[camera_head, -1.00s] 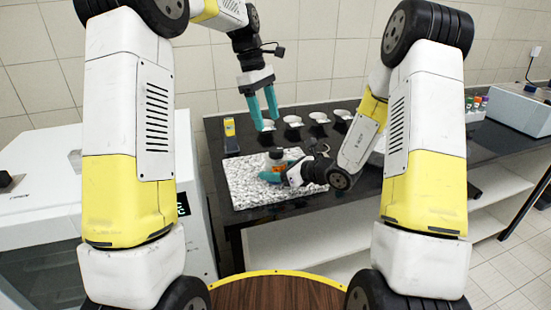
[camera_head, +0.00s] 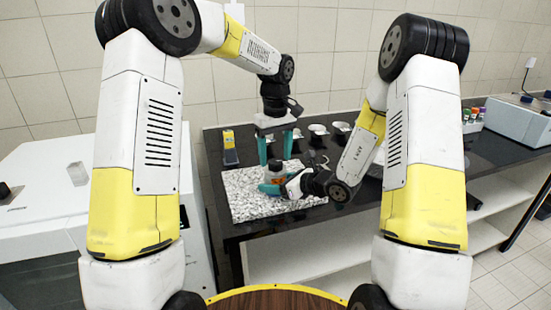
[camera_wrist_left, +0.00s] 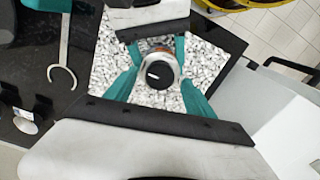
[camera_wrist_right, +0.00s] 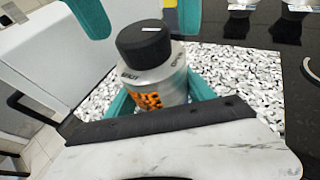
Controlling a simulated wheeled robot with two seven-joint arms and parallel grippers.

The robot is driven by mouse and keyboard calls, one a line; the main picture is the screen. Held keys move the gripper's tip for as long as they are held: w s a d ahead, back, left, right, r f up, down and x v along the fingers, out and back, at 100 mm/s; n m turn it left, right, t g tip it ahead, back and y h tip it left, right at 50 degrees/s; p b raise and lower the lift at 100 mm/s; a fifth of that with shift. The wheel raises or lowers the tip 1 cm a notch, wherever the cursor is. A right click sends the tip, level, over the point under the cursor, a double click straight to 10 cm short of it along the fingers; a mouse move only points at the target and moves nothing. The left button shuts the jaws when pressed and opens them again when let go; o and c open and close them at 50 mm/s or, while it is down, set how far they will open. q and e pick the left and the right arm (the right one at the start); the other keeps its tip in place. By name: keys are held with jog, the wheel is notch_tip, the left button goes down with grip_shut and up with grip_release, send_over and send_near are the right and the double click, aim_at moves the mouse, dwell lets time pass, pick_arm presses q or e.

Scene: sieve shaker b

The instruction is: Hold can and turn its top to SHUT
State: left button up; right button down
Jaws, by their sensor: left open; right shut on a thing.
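The can (camera_wrist_right: 158,78) is silver with an orange label and a black round top (camera_wrist_right: 144,42) bearing a white mark. It stands upright on the speckled slab (camera_head: 240,207). My left gripper (camera_head: 276,158) points down over the can, open. In the left wrist view its fingers (camera_wrist_left: 158,80) lie either side of the black top (camera_wrist_left: 160,75), with gaps between.
A yellow-and-dark device (camera_head: 229,147) stands behind the slab at the left. Several small stands with pale dishes (camera_head: 318,130) line the back of the black table. A white machine (camera_head: 50,200) is at the left, a grey box (camera_head: 518,120) at the far right.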

pick_arm(q)
jog(key=shift+f, duration=0.7)
grip_shut()
